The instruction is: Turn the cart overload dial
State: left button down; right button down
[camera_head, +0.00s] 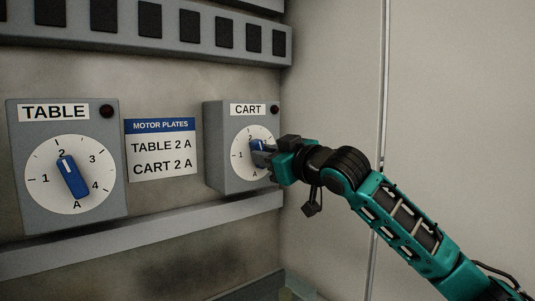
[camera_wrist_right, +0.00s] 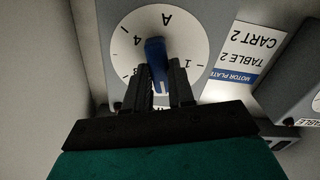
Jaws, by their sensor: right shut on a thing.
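The cart overload box (camera_head: 225,150) is a grey box labelled CART, with a round white dial (camera_head: 240,134) and a blue knob (camera_head: 258,144). My right gripper (camera_head: 264,152) reaches in from the right and is shut on this knob. In the right wrist view the dial appears upside down, and the blue knob (camera_wrist_right: 156,60) sits between the two dark fingers (camera_wrist_right: 159,88). My left gripper is not in view.
The table overload box (camera_head: 113,190) at left has its blue knob (camera_head: 73,176) near 2. Between the boxes, a motor plates sign (camera_head: 160,150) reads TABLE 2 A and CART 2 A. A ledge (camera_head: 150,230) runs below; a plain wall (camera_head: 330,80) stands close on the right.

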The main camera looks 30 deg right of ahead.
dwell(0.4)
jog(key=c, duration=1)
grip_release()
jog(key=shift+o, duration=0.2)
jog(key=shift+s, duration=0.1)
jog(key=s+d+b, duration=0.1)
jog(key=s+b, duration=0.5)
jog(key=s, duration=0.6)
jog(key=shift+s, duration=0.3)
